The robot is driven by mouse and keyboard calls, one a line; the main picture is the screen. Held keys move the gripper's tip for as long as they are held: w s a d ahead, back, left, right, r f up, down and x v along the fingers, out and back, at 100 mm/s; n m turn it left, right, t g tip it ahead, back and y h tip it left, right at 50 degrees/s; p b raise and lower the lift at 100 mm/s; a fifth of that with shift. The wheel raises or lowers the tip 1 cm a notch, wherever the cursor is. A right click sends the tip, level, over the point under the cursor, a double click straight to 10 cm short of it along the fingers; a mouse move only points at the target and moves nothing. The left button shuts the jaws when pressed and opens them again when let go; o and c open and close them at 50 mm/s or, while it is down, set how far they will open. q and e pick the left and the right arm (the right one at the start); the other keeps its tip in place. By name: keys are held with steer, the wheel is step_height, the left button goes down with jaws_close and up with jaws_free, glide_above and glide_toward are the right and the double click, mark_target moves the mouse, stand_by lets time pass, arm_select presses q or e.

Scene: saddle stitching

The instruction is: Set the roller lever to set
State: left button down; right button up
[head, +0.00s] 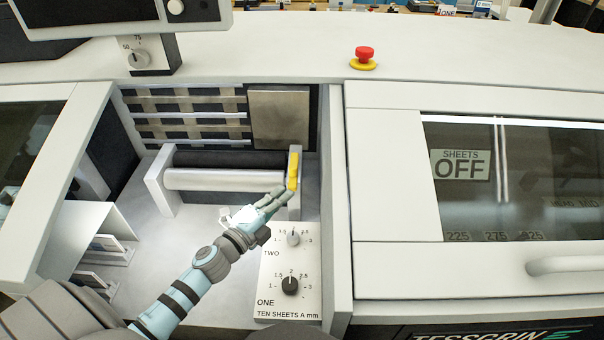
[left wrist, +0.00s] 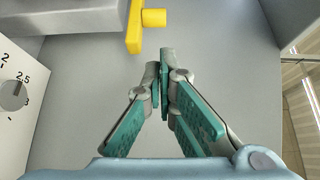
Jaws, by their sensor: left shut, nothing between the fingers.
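The yellow roller lever (head: 293,171) stands upright on the right end bracket of the white roller (head: 223,179) in the head view. In the left wrist view the lever (left wrist: 135,28) shows at the top, with a yellow knob (left wrist: 154,18) sticking out to the right. My left gripper (head: 280,192) is shut and empty, its tips close to the lower part of the lever. In the left wrist view the shut fingertips (left wrist: 163,58) are just below the knob, with a small gap seen between them. My right gripper is not in view.
A panel with two dials (head: 291,262) stands just below the roller bay. The machine's wall (head: 337,190) bounds the bay on the right. A red stop button (head: 364,55) is on top. A windowed cover (head: 510,180) with a "SHEETS OFF" sign lies to the right.

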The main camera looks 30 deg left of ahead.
mark_target(294, 167)
arm_select(q)
steer(key=w+d+p, duration=0.1)
steer(key=w, duration=0.7)
steer(key=shift+w+d, duration=0.15)
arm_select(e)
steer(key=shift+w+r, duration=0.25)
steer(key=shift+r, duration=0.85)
arm_select(q)
steer(key=shift+r, duration=0.1)
steer(key=shift+s+a+m+h, duration=0.25)
steer(key=shift+a+m+h, duration=0.1)
steer(key=shift+h, duration=0.15)
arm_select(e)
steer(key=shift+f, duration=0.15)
